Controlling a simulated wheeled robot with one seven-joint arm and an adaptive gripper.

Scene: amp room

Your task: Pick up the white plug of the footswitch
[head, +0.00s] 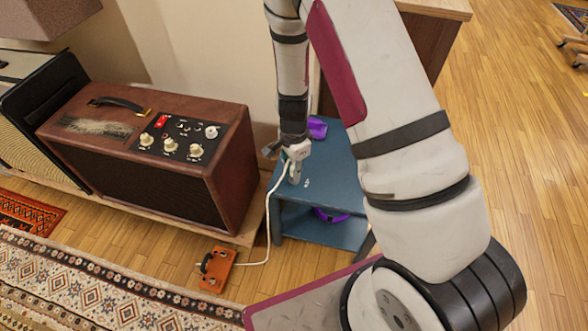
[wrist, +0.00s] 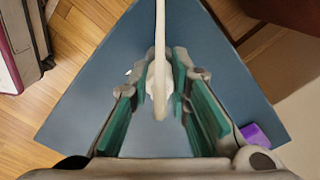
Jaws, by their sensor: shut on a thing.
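The white plug (wrist: 158,88) is between the fingertips of my gripper (wrist: 161,76) in the wrist view, with its cord running off toward the top of the picture. In the head view my gripper (head: 295,166) is over the blue low table (head: 338,187), shut on the plug, which is mostly hidden there. The orange footswitch (head: 216,268) lies on the wooden floor, and its white cord (head: 267,215) rises from it to my gripper. Whether the plug touches the tabletop is hard to tell.
A brown amplifier (head: 160,150) with knobs stands left of the blue table. A purple object (head: 317,128) lies at the table's back, and another purple item (head: 330,215) is on its lower shelf. A patterned rug (head: 110,290) covers the front left floor.

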